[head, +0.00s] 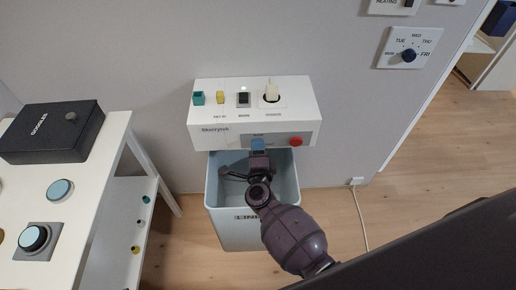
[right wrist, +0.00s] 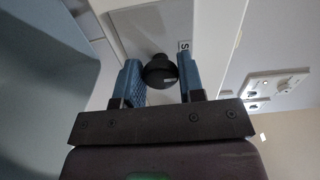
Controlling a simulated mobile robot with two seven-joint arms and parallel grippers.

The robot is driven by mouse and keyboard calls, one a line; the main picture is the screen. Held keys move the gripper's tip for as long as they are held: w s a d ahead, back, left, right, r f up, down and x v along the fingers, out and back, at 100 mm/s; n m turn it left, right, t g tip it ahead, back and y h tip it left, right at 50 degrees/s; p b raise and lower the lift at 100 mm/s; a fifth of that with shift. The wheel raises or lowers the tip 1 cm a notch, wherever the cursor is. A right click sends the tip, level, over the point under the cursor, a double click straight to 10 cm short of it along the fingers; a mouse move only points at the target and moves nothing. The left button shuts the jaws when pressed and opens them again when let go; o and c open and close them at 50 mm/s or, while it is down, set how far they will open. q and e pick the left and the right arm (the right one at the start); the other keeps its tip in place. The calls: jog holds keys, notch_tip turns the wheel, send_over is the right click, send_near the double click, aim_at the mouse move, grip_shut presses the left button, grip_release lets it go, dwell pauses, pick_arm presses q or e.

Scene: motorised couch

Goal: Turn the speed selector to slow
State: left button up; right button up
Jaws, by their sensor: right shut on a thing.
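The white control box (head: 208,134) is fixed to the wall, with several controls on its top and a red button (head: 295,141) on its front face. My right gripper (head: 258,146) is at the front face, left of the red button, and hides the selector there. In the right wrist view a round black knob (right wrist: 160,70), which I take as the speed selector, sits between the blue fingertips of my right gripper (right wrist: 160,78). The gripper is shut on it. A partly cut-off label (right wrist: 184,46) beside it shows an "S". The knob's setting cannot be read. My left gripper is not in view.
A pale blue bin (head: 225,204) stands under the box, below my right arm. A white table (head: 80,190) with a black box (head: 55,132) and round buttons is at the left. A day dial (head: 409,55) is on the wall at the right.

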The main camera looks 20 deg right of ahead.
jog(key=o, duration=0.9)
jog(key=v, duration=1.1)
jog(key=shift+w, duration=0.1)
jog(key=w+a+r+n+y, duration=0.1)
jog(key=a+r+n+y, duration=0.25)
jog(key=n+y, duration=0.4)
jog(key=s+d+f+n+g+h, duration=0.1)
jog(key=s+d+f+n+g, duration=0.2)
jog(key=s+d+n, duration=0.4)
jog(key=s+d+f+n+g+h, duration=0.1)
jog(key=s+d+f+n+g, duration=0.2)
jog(key=s+d+n, duration=0.4)
jog(key=s+d, duration=0.3)
jog(key=s, duration=0.1)
jog(key=shift+f+n+p, duration=0.3)
jog(key=shift+n, duration=0.05)
